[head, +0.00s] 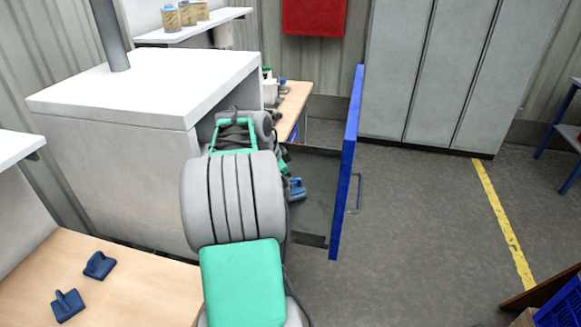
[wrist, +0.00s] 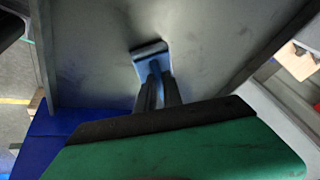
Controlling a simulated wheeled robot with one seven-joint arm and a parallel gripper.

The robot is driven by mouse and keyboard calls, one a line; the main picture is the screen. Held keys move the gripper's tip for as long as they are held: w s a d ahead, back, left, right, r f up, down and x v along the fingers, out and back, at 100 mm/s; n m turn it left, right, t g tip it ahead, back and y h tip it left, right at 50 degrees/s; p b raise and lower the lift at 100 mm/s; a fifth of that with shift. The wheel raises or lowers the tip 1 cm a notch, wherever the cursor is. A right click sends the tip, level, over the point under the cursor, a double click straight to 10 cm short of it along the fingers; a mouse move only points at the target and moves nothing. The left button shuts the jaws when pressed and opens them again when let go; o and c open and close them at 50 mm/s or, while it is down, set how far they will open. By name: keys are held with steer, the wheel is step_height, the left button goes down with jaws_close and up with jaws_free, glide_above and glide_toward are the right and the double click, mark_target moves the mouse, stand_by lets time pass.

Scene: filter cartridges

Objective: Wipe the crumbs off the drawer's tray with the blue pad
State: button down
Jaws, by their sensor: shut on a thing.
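The drawer is pulled out of the white cabinet, with its blue front (head: 346,165) facing right. Its grey tray (head: 315,222) is partly hidden by my arm; the tray floor (wrist: 225,45) fills much of the wrist view. My gripper (wrist: 157,80) is shut on the handle of a blue pad (wrist: 149,50), inside the drawer. The pad (head: 297,188) also shows beside my arm in the head view. It is at or very near the tray floor; I cannot tell if it touches. Faint dark smudges show on the floor, but I cannot make out distinct crumbs.
Two more blue pads (head: 99,265) (head: 68,305) lie on the wooden worktop (head: 140,290) at lower left. The white cabinet (head: 150,85) stands left of the drawer. The floor (head: 420,240) right of the drawer is open. Grey lockers (head: 430,70) stand behind.

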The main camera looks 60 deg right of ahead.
steer(key=shift+s+a+f+b, duration=0.2)
steer(key=shift+a+b, duration=0.15)
steer(key=shift+a, duration=0.45)
steer(key=r, duration=0.1)
steer(key=r+p, duration=0.1)
steer(key=shift+a+r, duration=0.2)
steer(key=shift+r, duration=0.1)
steer(key=shift+r+p, duration=2)
steer(key=shift+r, duration=0.95)
